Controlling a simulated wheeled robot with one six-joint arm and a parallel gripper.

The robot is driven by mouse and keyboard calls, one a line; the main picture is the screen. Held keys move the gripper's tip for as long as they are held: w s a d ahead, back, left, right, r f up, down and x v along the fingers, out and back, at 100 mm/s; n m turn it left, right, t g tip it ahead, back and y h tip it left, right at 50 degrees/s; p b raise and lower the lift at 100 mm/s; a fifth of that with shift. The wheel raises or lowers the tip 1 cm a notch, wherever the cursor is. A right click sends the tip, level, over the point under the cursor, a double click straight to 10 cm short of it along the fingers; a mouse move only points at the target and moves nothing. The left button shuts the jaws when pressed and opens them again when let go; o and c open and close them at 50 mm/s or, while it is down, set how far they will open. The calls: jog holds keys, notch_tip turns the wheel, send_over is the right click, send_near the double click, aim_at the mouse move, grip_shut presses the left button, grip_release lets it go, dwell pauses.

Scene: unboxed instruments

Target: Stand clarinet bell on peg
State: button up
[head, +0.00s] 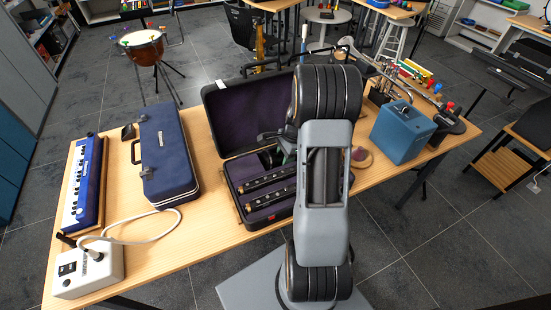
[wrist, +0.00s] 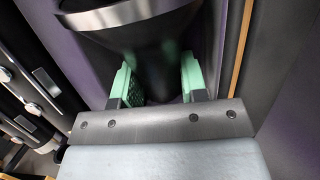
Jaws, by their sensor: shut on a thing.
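My gripper (wrist: 155,75) has green-padded fingers on both sides of a dark, flared clarinet bell (wrist: 150,40) in the wrist view and is shut on it. The bell's silvery rim edge shows at the top of that view. In the head view my gripper (head: 285,148) is mostly hidden behind my arm, over the open instrument case (head: 235,108), and the bell cannot be made out there. A small round brown base (head: 361,157) shows just right of my arm; it may be the peg's base, but no upright peg can be made out.
Black clarinet joints (head: 268,181) lie in the purple-lined case, also left in the wrist view (wrist: 35,85). A closed blue case (head: 168,155), a blue keyboard (head: 84,185) and a white box (head: 88,270) stand left. A blue box (head: 403,132) and a trumpet stand right.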

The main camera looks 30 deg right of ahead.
aim_at(282, 154)
jog(key=shift+r+p, duration=0.65)
jog(key=shift+r, duration=0.1)
dwell(0.4)
jog(key=shift+r+p, duration=1.75)
jog(key=shift+r, duration=0.35)
